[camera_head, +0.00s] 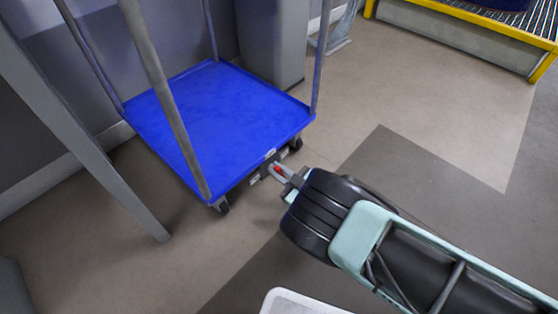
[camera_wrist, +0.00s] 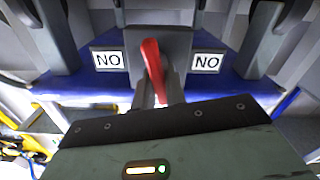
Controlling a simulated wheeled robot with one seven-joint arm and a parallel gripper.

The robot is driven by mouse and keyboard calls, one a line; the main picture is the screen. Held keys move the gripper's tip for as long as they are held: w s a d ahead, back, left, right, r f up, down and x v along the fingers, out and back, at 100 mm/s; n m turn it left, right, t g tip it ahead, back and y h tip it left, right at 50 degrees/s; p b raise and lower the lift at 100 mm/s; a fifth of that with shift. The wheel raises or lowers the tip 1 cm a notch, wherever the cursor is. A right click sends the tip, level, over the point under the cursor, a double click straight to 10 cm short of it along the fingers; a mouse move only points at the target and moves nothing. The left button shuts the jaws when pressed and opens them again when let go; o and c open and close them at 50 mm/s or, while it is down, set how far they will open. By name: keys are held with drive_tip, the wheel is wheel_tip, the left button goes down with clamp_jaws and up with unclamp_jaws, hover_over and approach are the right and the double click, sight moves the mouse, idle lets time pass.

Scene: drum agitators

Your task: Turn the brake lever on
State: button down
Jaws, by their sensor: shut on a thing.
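The brake lever (camera_head: 277,168) is a small red handle at the near edge of a blue cart (camera_head: 215,115). My gripper (camera_head: 285,176) reaches the lever from the lower right. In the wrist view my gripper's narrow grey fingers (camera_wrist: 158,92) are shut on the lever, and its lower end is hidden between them.
The cart has upright grey posts and black wheels (camera_head: 223,207). A grey cabinet (camera_head: 272,45) stands behind it. A yellow-framed roller conveyor (camera_head: 470,35) is at the upper right. A white-edged object (camera_head: 290,302) is at the bottom. Floor right of the cart is clear.

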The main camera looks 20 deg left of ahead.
drive_tip(key=shift+s+r+n+p, duration=0.1)
drive_tip(key=shift+n+p, duration=0.95)
drive_tip(key=shift+n, duration=0.15)
drive_tip(key=n, duration=0.1)
drive_tip(key=n+p, duration=0.1)
drive_tip(key=n, duration=0.3)
drive_tip(key=shift+s+f+p, duration=0.15)
drive_tip(key=shift+f+p, duration=0.15)
drive_tip(key=shift+p, duration=0.1)
drive_tip(key=n, duration=0.4)
drive_tip(key=shift+s+a+f+p, duration=0.1)
drive_tip(key=shift+f+p, duration=0.1)
drive_tip(key=shift+p, duration=0.15)
drive_tip(key=shift+f+n, duration=0.2)
drive_tip(key=shift+n, duration=1.6)
drive_tip(key=c, duration=1.4)
unclamp_jaws()
drive_tip(key=shift+c, duration=0.2)
